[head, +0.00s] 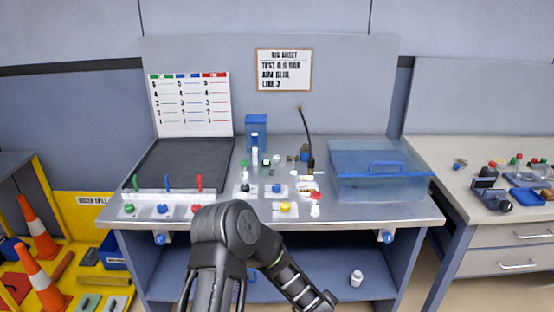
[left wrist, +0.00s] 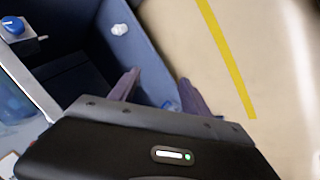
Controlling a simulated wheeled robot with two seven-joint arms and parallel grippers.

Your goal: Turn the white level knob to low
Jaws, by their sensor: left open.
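I cannot surely pick out a white level knob. A small white knob-like piece (head: 357,278) shows low under the bench at the right in the head view, and a similar white piece (left wrist: 119,29) shows against the blue-grey surface in the left wrist view. I cannot tell whether it is a knob or a small bottle, and no low mark is readable. My left gripper (left wrist: 158,90) is open and empty, with the white piece beyond its fingers and apart from them. In the head view my left arm reaches down to the lower right and its fingers are hidden. My right gripper is not in view.
A blue knob (head: 386,236) sits under the bench's right front edge, another (head: 159,238) under the left. The bench top (head: 350,212) holds coloured knobs and levers, bottles and a clear blue bin (head: 380,165). The open shelf space lies below. Orange cones (head: 40,285) stand left.

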